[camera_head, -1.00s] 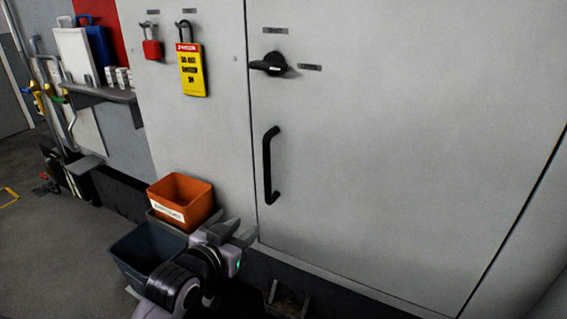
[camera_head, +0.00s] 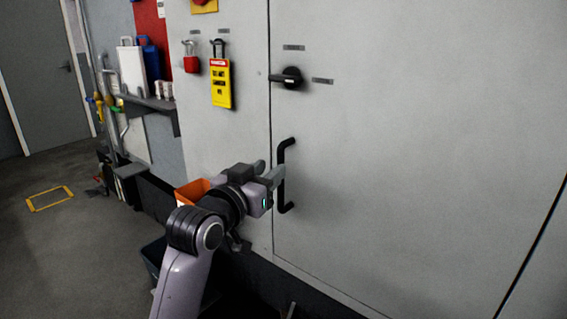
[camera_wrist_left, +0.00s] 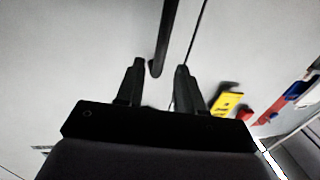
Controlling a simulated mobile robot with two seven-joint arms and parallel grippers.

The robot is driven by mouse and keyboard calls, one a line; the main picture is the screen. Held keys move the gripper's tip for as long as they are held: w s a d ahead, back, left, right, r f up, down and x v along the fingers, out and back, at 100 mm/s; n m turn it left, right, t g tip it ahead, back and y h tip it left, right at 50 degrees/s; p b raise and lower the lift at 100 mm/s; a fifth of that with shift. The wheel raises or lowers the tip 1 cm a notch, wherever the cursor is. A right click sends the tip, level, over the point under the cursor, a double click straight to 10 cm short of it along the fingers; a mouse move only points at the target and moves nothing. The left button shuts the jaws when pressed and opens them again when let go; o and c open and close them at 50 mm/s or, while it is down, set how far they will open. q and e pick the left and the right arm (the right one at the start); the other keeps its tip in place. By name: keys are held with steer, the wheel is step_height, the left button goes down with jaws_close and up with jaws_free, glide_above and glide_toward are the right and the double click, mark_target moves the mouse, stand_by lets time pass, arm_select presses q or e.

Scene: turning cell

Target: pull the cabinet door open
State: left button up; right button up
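The grey cabinet door (camera_head: 400,150) is shut flush with the cabinet front. Its black vertical bar handle (camera_head: 283,150) stands near the door's left edge, with a black rotary switch (camera_head: 291,78) above it. My left gripper (camera_head: 270,170) is at the handle's left side, partly overlapping it in the head view. In the left wrist view my left gripper (camera_wrist_left: 158,72) is open, and the end of the black handle (camera_wrist_left: 165,45) lies between the two fingertips. I cannot tell whether a finger touches it. My right gripper is not in view.
A red padlock (camera_head: 191,60) and a yellow tag (camera_head: 221,84) hang on the panel left of the door. An orange bin (camera_head: 190,190) and a dark bin (camera_head: 152,255) sit low behind my left arm. Open floor (camera_head: 60,240) lies at left.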

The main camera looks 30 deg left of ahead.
mark_target(279, 162)
arm_select(q)
steer(key=shift+w+a, duration=0.15)
steer(key=shift+w, duration=1.35)
steer(key=shift+w+a, duration=0.15)
steer(key=shift+w, duration=1.3)
jaws_close()
